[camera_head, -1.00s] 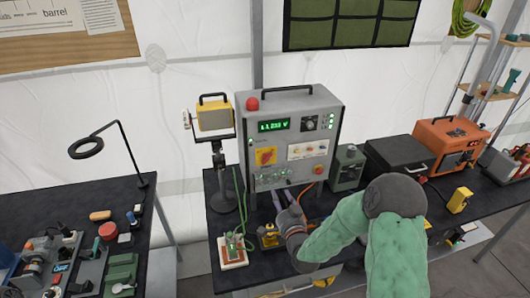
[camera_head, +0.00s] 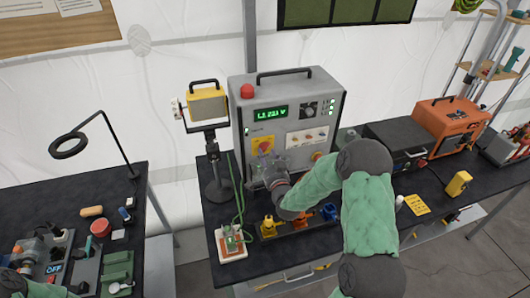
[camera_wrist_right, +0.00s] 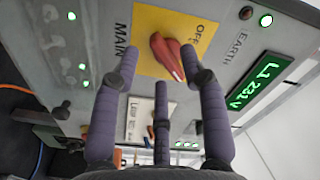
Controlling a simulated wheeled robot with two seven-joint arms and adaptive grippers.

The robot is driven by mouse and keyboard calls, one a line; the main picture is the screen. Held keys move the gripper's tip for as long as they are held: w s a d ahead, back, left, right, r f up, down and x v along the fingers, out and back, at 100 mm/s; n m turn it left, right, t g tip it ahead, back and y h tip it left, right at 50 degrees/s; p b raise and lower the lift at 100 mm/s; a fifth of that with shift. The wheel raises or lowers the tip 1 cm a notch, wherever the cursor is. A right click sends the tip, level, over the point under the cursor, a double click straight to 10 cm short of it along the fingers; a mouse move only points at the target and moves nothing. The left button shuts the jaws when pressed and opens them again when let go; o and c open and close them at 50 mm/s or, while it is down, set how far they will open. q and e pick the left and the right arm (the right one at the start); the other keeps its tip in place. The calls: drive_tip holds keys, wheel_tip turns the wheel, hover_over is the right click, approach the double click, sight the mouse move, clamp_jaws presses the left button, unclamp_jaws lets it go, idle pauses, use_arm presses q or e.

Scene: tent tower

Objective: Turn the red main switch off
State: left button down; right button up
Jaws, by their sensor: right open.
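The red main switch (camera_head: 264,146) is a rotary handle on a yellow plate on the front of the grey cabinet (camera_head: 320,98). In the right wrist view the red handle (camera_wrist_right: 166,54) lies at a slant, with "MAIN" and "OFF" lettered around it. My right gripper (camera_head: 274,172) is in front of the cabinet's lower left, just below the switch. In the right wrist view its purple fingers (camera_wrist_right: 164,78) are spread, empty, with the handle ahead between the tips; I cannot tell whether they touch. My left gripper is not in view.
A green display (camera_head: 272,112) reads about 231 V and several green lamps are lit. A red button (camera_head: 247,91) sits on the cabinet's top left. A yellow work lamp (camera_head: 207,102) stands left. Yellow and blue plugs (camera_head: 328,212) and a small board (camera_head: 231,243) lie in front.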

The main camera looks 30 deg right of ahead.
sight(264, 148)
drive_tip(key=shift+x, duration=1.15)
clamp_jaws()
drive_tip(key=shift+s+d+r+n+b, duration=0.1)
drive_tip(key=shift+d+r+n+b, duration=0.05)
drive_tip(key=shift+n+b, duration=2.85)
drive_tip(key=shift+d+r+n+b, duration=0.15)
drive_tip(key=shift+n+b, duration=2.7)
drive_tip(key=shift+n, duration=0.15)
drive_tip(key=shift+s+d+r+n+b, duration=0.1)
drive_tip(key=shift+r+n+b, duration=0.05)
drive_tip(key=shift+n+b, duration=2.85)
